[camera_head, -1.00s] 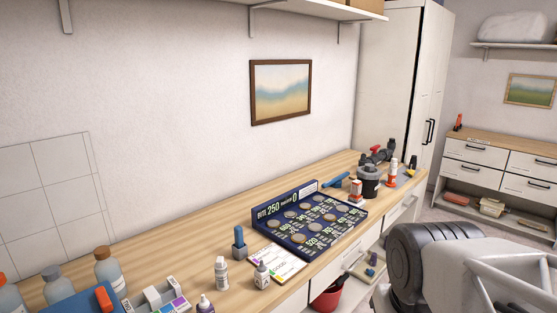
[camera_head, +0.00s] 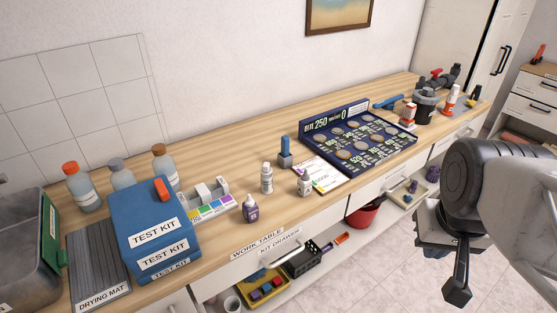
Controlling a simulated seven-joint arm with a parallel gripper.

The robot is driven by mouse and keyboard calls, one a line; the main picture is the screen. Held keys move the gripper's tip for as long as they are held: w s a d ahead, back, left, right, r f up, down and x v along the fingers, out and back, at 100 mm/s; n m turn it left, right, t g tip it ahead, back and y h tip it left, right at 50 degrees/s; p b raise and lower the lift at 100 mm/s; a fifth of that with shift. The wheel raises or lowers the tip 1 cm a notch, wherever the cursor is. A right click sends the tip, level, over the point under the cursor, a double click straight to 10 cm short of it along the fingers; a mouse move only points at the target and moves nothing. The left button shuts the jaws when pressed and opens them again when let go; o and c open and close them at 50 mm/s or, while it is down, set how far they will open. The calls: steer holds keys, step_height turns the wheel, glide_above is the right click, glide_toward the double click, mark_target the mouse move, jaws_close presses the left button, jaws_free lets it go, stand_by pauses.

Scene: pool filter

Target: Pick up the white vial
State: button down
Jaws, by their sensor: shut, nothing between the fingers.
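A small white bottle (camera_head: 267,179) stands upright on the wooden work table, near the front edge. A second small white bottle (camera_head: 304,184), with dark marks on its label, stands just to its right. I cannot tell which of them is the white vial. My gripper (camera_head: 457,293) hangs in front of the table at the right, pointing down and shut. It is well apart from both bottles and holds nothing.
A colour strip holder (camera_head: 210,203), a blue test kit box (camera_head: 150,236) and a drying mat (camera_head: 96,265) lie further left. A blue coin board (camera_head: 358,140) and card (camera_head: 321,172) are right.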

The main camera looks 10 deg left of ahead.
steer(key=c, duration=0.6)
jaws_free()
steer(key=m+t+y, duration=0.4)
steer(key=m+t, duration=0.3)
steer(key=m, duration=1.5)
glide_above(268, 179)
steer(key=s+d, duration=0.7)
steer(key=d, duration=0.4)
step_height(268, 179, down, 11)
steer(key=a+f+m+t, duration=0.1)
steer(key=a+f+m, duration=0.1)
steer(key=a+m, duration=0.1)
steer(key=w+a+f+m+t+y, duration=0.1)
steer(key=a+f+m, duration=0.2)
steer(key=w+a+f+m+t, duration=0.1)
steer(key=a+f+m, duration=0.2)
steer(key=shift+w+a+f+y, duration=0.1)
steer(key=shift+w+y, duration=0.1)
steer(key=shift+y, duration=0.1)
